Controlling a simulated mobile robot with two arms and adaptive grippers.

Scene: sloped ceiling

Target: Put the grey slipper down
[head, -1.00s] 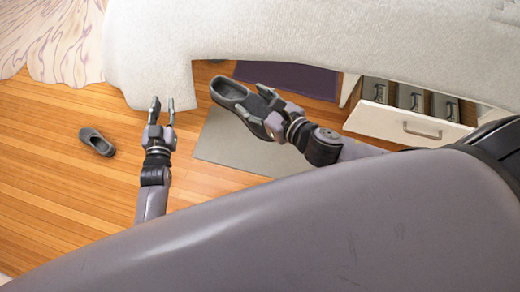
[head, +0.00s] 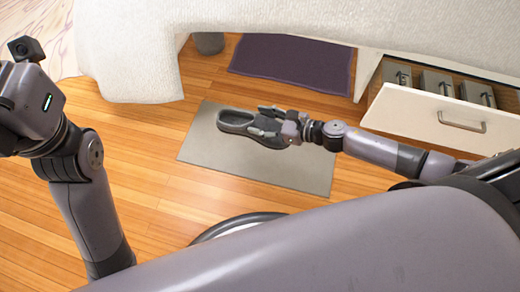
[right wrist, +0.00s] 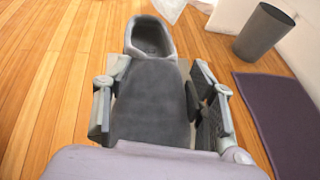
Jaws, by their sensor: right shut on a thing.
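The grey slipper (head: 236,119) is over the grey mat (head: 298,172) in the head view, with its heel opening pointing left. My right gripper (head: 268,118) is shut on its toe end. In the right wrist view the slipper (right wrist: 150,105) lies between the two fingers of my right gripper (right wrist: 158,102), with its opening at the far end. I cannot tell whether its sole touches the mat. My left arm stands at the left of the head view; its fingers are out of the picture.
A purple mat (head: 292,65) lies behind the grey one. An open drawer (head: 440,118) with grey items is at the right. A dark bin (head: 209,43) stands by the white-covered furniture (head: 130,60). Wood floor (head: 150,145) is bare left of the grey mat.

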